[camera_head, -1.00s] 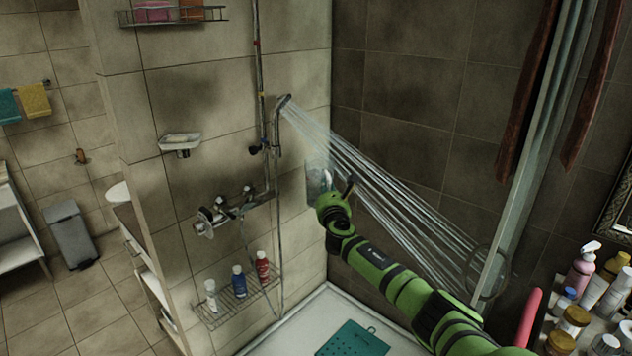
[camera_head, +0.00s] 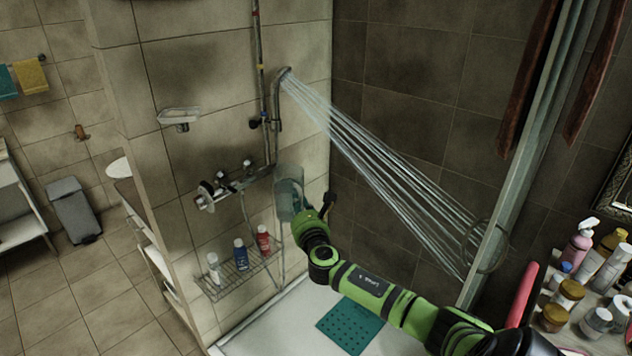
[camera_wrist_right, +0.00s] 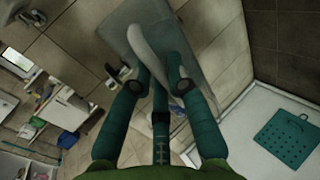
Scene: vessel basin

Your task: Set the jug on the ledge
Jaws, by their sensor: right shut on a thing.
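A clear, grey-tinted jug (camera_head: 288,183) is held upright in the air in front of the tiled shower wall, just left of the water jets. My right gripper (camera_head: 308,207) is shut on its right side in the head view. In the right wrist view the jug (camera_wrist_right: 150,38) is beyond my right gripper (camera_wrist_right: 158,78), whose fingers are at its pale curved handle. I cannot tell whether water is in the jug. I cannot tell which surface is the ledge. My left gripper is not in view.
A wire rack (camera_head: 238,272) with several bottles is on the wall below and left of the jug. Mixer taps (camera_head: 228,180) and a soap dish (camera_head: 178,116) project from the wall. Water jets (camera_head: 385,175) run down to the right. A teal mat (camera_head: 350,325) lies on the shower tray.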

